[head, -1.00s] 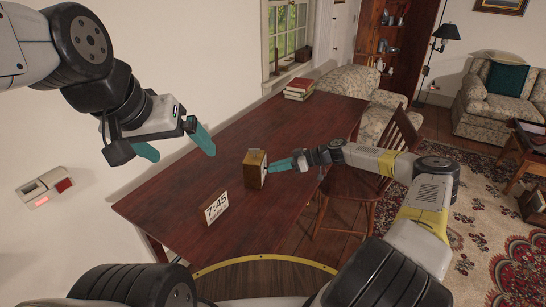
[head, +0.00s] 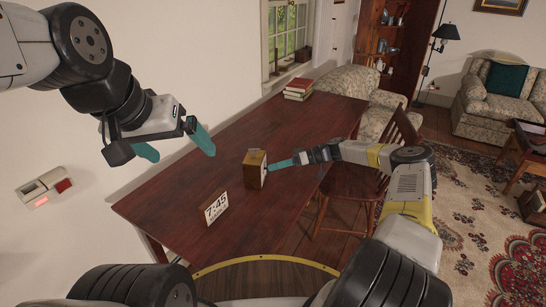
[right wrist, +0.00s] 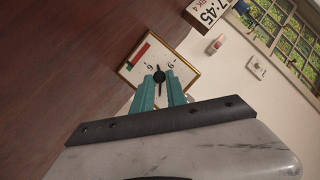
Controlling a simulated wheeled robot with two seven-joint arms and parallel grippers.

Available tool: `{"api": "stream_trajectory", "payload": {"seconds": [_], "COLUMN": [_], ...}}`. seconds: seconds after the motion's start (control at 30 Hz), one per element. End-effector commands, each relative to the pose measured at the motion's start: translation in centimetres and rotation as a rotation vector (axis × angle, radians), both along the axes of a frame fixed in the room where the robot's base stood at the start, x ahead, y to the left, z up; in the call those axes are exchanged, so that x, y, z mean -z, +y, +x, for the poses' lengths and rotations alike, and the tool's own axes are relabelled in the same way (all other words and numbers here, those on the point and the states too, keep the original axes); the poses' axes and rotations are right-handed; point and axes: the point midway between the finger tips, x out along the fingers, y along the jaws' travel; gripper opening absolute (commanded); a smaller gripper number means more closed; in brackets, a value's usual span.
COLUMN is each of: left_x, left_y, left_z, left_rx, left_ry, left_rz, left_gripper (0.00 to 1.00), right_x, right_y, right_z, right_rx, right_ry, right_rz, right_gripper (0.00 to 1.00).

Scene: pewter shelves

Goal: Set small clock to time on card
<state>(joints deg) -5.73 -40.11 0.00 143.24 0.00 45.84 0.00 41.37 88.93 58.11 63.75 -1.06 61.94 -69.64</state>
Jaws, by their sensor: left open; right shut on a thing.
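The small clock (head: 255,164) is a wooden box standing on the dark red table. Its pale face is turned right, towards my right gripper (head: 269,167). In the right wrist view the white face (right wrist: 180,63) has a thin gold frame, a red and green band and a black centre knob (right wrist: 159,75). My right gripper is shut on this knob, its teal fingers hiding part of the face. I cannot read the hands. The white card (head: 216,207) stands nearer me and reads 7:45, with a smaller line below. My left gripper (head: 180,153) is open and empty, above the table's left edge.
Red books (head: 298,89) are stacked at the table's far end. A wooden chair (head: 365,180) stands at the right side, below my right arm. A white unit with red parts (head: 46,190) is on the left wall.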

Motion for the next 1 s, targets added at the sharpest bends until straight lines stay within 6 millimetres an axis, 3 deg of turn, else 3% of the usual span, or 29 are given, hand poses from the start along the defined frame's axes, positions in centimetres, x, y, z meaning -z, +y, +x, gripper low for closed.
{"api": "stream_trajectory", "payload": {"seconds": [0.33,0.83,0.87,0.9,0.93,1.0], "left_x": [0.00,0.00,0.00,0.00,0.00,0.00], "left_y": [0.00,0.00,0.00,0.00,0.00,0.00], "left_z": [0.00,0.00,0.00,0.00,0.00,0.00], "left_rx": [0.000,0.000,0.000,0.000,0.000,0.000], "left_ry": [0.000,0.000,0.000,0.000,0.000,0.000], "left_rz": [0.000,0.000,0.000,0.000,0.000,0.000], "left_gripper": [0.94,0.94,0.94,0.94,0.94,0.94], "right_x": [0.08,0.13,0.13,0.13,0.13,0.13], "right_y": [0.05,0.02,0.02,0.02,0.02,0.02], "right_z": [0.16,0.13,0.13,0.13,0.13,0.13], "right_rx": [0.000,0.000,0.000,0.000,0.000,0.000], "right_ry": [0.129,0.147,0.147,0.147,0.147,0.147], "right_rz": [0.036,0.041,0.040,0.040,0.040,0.040], "right_gripper": [0.00,0.00,0.23,0.31,0.37,0.39]}}
